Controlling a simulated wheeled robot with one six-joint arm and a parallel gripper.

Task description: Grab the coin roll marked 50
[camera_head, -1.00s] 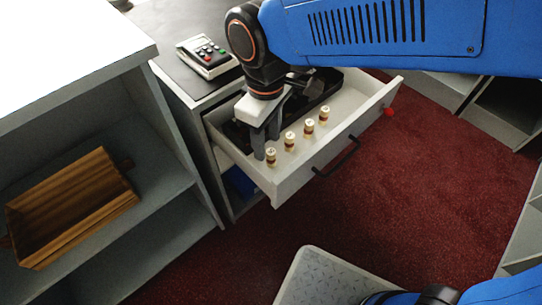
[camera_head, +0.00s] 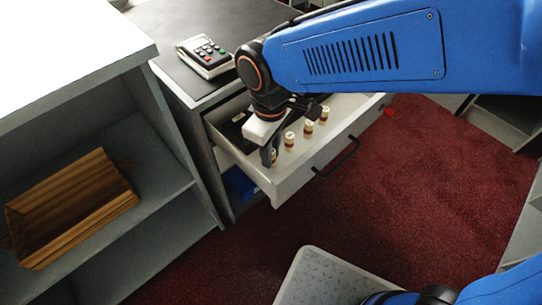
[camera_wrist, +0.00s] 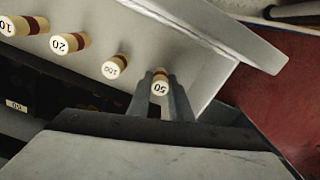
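The coin roll marked 50 (camera_wrist: 160,88) is a short cream cylinder with a dark red band. In the wrist view it stands between the two fingertips of my gripper (camera_wrist: 161,80), which press close on both sides with no clear gap. In the head view my gripper (camera_head: 270,157) is at the near left end of the open drawer and mostly hides this roll (camera_head: 274,157). The roll still appears upright at the drawer's level; I cannot tell any lift.
Rolls marked 100 (camera_wrist: 114,67), 20 (camera_wrist: 70,43) and 10 (camera_wrist: 22,26) stand in a row beside it. The open white drawer (camera_head: 318,160) has a dark tray at its back. A card terminal (camera_head: 205,56) sits on the counter. A wooden crate (camera_head: 70,205) is on the left shelf.

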